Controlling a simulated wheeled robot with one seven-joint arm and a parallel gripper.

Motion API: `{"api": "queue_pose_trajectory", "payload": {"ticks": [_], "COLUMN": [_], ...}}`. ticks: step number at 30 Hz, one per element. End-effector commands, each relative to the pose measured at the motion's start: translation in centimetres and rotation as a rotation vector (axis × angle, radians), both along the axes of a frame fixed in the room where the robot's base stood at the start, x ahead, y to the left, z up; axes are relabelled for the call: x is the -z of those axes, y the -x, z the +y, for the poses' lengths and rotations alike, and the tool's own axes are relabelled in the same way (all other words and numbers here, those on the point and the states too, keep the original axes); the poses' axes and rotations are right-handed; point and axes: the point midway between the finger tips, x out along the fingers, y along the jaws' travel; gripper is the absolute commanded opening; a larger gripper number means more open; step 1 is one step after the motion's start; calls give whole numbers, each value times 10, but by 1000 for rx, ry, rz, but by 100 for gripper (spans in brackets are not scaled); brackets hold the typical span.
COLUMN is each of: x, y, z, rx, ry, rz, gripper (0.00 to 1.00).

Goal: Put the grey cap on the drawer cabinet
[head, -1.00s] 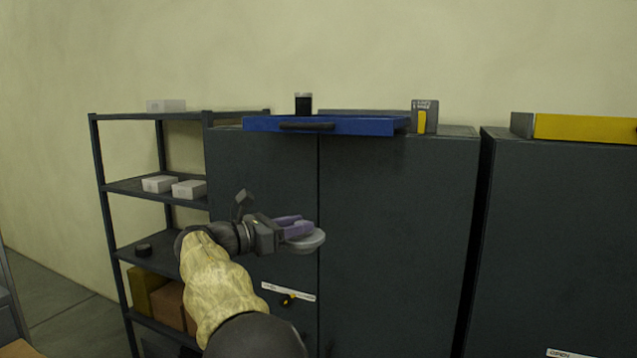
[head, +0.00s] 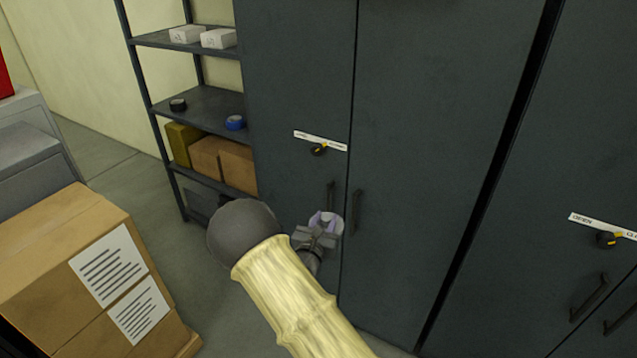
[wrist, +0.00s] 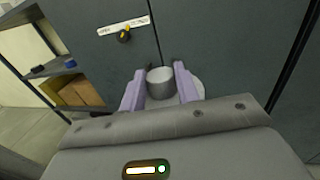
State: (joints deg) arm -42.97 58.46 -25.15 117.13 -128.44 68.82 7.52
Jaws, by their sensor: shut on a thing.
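My gripper (head: 327,224) is shut on the grey cap (wrist: 160,82), which shows between its two purple fingers in the wrist view. The cap has a round knob and a wider, paler disc behind it. In the head view the cap is small and mostly covered by the fingers. My gripper holds it in front of the tall dark double-door cabinet, near the door handles. A light grey unit (head: 28,150) at the left edge looks like the drawer cabinet; only part of it shows, with a red thing on top.
Cardboard boxes (head: 75,260) stand at the lower left, in front of the grey unit. The dark cabinet (head: 440,130) fills the middle, with another at the right. An open shelf (head: 205,105) holds small boxes and rolls. Some floor shows between the boxes and shelf.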

Motion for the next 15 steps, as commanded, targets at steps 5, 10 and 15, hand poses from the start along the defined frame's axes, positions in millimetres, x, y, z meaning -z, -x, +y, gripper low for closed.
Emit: {"api": "queue_pose_trajectory", "payload": {"ticks": [5,10,15], "x": [70,118,159], "y": [28,53,80], "z": [-17,-33,-50], "rx": [-102,-178,-247], "ry": [10,8,7], "rz": [8,5,5], "gripper": [4,4,4]}}
